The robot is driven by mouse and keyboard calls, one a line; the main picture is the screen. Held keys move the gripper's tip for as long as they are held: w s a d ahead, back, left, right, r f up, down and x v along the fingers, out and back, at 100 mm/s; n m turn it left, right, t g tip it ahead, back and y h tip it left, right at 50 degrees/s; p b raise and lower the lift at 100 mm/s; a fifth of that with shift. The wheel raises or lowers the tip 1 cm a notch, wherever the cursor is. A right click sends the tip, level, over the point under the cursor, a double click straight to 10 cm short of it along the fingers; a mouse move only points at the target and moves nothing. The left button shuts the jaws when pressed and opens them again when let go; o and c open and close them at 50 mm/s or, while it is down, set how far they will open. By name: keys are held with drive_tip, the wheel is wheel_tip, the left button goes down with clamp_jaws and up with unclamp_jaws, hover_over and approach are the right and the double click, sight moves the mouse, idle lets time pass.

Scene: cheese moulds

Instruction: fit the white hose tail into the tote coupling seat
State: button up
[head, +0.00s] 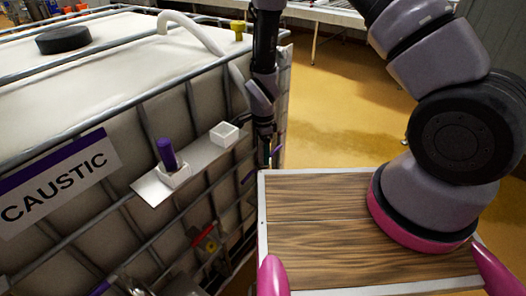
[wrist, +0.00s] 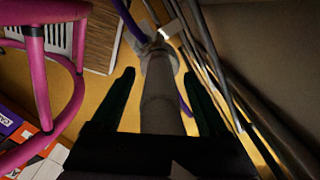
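A white hose (head: 190,33) arches over the tote's top edge in the head view and runs down behind my gripper (head: 263,145). My gripper hangs at the tote's near right corner, fingers pointing down. In the wrist view, a pale tube (wrist: 160,100), which looks like the hose, lies between the two dark fingers of my gripper (wrist: 160,75). Gaps show on both sides of it, and the fingers look open. A pale collar (wrist: 159,50) is at its far end. The tote (head: 120,95) carries a CAUSTIC label. I cannot tell which part is the coupling seat.
A shelf on the tote's side (head: 200,160) carries a purple-topped piece (head: 167,153) in a white holder and an empty white square cup (head: 224,134). A wooden tabletop (head: 320,240) stands right. Pink rails (wrist: 40,90) show in the wrist view.

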wheel_tip(320, 180, up, 11)
drive_tip(key=shift+f, duration=0.1)
idle(0.6)
